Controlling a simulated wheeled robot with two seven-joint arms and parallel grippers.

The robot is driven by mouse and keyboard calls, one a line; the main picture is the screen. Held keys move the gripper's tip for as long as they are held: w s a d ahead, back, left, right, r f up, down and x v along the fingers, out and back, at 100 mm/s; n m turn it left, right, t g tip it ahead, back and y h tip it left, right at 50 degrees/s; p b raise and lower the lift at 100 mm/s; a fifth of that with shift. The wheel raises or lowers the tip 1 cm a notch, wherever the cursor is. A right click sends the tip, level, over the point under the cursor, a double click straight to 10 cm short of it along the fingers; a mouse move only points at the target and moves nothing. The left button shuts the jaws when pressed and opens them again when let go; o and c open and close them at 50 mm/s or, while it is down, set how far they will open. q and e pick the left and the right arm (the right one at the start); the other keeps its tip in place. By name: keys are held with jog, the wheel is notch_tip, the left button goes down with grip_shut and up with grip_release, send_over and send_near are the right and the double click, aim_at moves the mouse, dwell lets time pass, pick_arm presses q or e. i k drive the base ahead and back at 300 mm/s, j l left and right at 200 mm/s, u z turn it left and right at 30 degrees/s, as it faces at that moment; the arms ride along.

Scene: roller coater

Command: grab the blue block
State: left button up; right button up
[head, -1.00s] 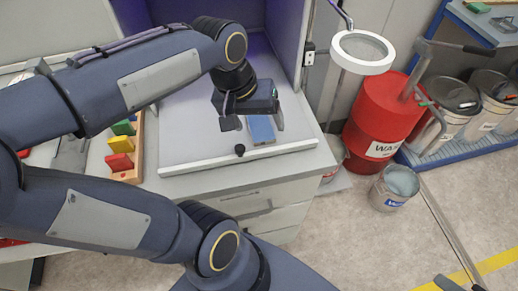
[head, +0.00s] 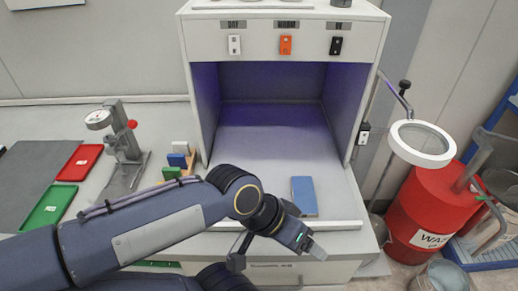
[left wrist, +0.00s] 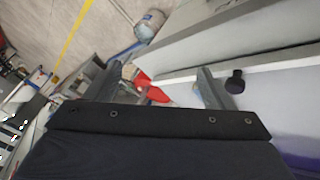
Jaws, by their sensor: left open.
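The blue block (head: 304,196) lies flat on the floor of the open booth, close to its front lip, with a tan edge at its near end. My left gripper (head: 277,256) is in front of the lip, nearer to me and lower in the picture than the block. It is open, and I see nothing held. My right gripper is not in view.
The booth's side wall (head: 207,110) and front lip (head: 335,225) bound the block's space; its floor behind is clear. A black knob (left wrist: 235,81) is beside one finger. A ring lamp (head: 423,138) and red drum (head: 432,205) stand right. Trays and a gauge stand (head: 125,145) are left.

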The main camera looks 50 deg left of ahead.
aim_at(174, 160)
jog(key=u, duration=2.5)
jog(key=i+j, duration=0.15)
jog(key=j, duration=0.2)
jog(key=i+j, duration=0.15)
jog(key=j, duration=0.25)
jog(key=i+j, duration=0.2)
jog(key=j, duration=0.15)
jog(key=k+u, duration=0.05)
